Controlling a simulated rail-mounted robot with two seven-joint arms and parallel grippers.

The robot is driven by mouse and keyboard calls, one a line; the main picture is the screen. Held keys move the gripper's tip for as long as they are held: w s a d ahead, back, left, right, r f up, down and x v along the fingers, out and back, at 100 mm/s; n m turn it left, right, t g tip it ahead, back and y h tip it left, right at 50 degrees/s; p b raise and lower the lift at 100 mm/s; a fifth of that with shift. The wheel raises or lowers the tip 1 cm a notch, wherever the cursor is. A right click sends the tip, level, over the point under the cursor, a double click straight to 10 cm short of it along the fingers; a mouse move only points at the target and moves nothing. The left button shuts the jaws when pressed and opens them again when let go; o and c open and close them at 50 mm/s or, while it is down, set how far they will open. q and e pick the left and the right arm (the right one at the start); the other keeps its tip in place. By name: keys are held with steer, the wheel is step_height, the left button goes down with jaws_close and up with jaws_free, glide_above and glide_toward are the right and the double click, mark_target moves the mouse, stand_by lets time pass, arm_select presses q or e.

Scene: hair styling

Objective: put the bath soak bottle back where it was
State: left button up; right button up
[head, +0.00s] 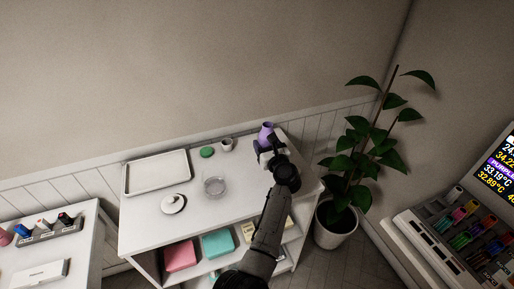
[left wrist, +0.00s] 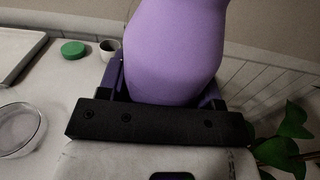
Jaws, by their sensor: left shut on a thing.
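The purple bath soak bottle (head: 265,130) is at the back right of the white shelf unit's top in the head view. It fills the upper middle of the left wrist view (left wrist: 175,50). My left gripper (head: 266,146) is shut on the bottle, with its fingers on both sides of it. The bottle looks roughly upright. Its base is hidden behind the gripper, so I cannot tell whether it touches the top. My right gripper is not in view.
The white top (head: 148,228) also holds a tray (head: 157,190), a green lid (head: 207,152), a small cup (head: 227,144), a clear dish (head: 214,186) and a white round lidded item (head: 173,204). A potted plant (head: 336,222) stands close on the right.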

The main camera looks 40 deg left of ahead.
arm_select(q)
steer(key=shift+a+f, duration=0.55)
steer(key=shift+a, duration=0.3)
steer(key=shift+f, duration=0.1)
steer(key=shift+s+f+b, duration=0.1)
steer(key=shift+f+b, duration=0.9)
steer(key=shift+f, duration=1)
steer(key=shift+r, duration=0.1)
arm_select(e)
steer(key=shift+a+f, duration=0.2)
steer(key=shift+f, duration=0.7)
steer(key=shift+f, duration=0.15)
arm_select(q)
steer(key=shift+f, duration=0.2)
steer(key=o, duration=1)
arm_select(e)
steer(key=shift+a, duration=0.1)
arm_select(q)
steer(key=shift+o, duration=0.2)
